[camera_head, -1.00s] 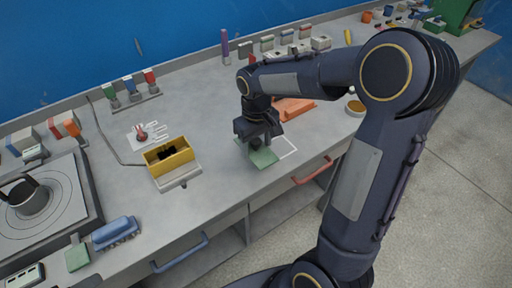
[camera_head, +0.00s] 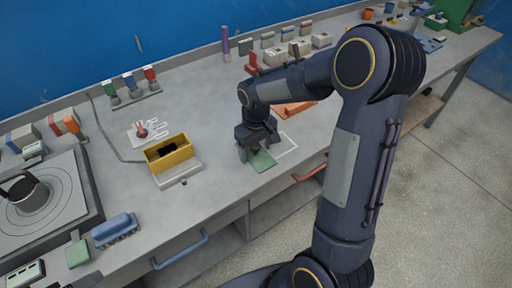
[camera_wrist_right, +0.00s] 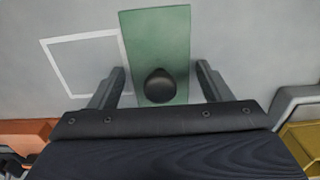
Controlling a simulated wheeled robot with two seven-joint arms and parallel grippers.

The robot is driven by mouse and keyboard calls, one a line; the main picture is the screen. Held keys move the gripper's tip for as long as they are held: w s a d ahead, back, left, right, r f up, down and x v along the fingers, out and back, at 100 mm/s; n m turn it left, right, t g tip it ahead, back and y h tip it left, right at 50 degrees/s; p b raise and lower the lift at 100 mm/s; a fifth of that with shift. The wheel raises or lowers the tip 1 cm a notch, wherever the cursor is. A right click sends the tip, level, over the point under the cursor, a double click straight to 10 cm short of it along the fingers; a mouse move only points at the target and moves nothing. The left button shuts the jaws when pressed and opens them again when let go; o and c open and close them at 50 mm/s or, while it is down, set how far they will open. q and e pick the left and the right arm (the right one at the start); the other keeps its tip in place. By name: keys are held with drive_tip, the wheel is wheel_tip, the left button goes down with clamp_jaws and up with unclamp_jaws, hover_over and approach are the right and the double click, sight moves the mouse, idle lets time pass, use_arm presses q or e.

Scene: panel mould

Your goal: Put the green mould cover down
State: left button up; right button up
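The green mould cover (camera_head: 262,160) is a flat green plate with a dark round knob (camera_wrist_right: 160,86). It appears to lie flat on the grey bench. My right gripper (camera_head: 254,147) is over it. In the right wrist view the two fingertips (camera_wrist_right: 160,80) stand apart on either side of the knob, with a gap on each side, so the gripper is open. A white outlined rectangle (camera_head: 288,144) is marked on the bench beside the cover. In the right wrist view the cover (camera_wrist_right: 158,35) lies to the right of this outline. My left gripper is not in view.
A yellow box (camera_head: 170,153) stands left of the cover. An orange block (camera_head: 292,110) lies behind the outline, partly hidden by my right arm. The bench's front edge is close to the cover.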

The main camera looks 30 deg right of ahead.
sight(256, 146)
drive_tip(key=shift+o, duration=0.7)
drive_tip(key=shift+r, duration=0.1)
drive_tip(key=shift+r, duration=0.3)
wheel_tip(256, 146, up, 10)
drive_tip(key=r, duration=0.1)
drive_tip(key=s+a+m+t+y, duration=0.1)
drive_tip(key=s+a+t+y, duration=0.1)
drive_tip(key=s, duration=0.8)
drive_tip(key=s+a+m+t+y, duration=0.1)
drive_tip(key=s+a+t, duration=0.2)
drive_tip(key=s, duration=0.8)
drive_tip(key=shift+a+r+m+t+y+p, duration=0.3)
drive_tip(key=shift+a+m+y, duration=0.1)
drive_tip(key=shift+a, duration=0.4)
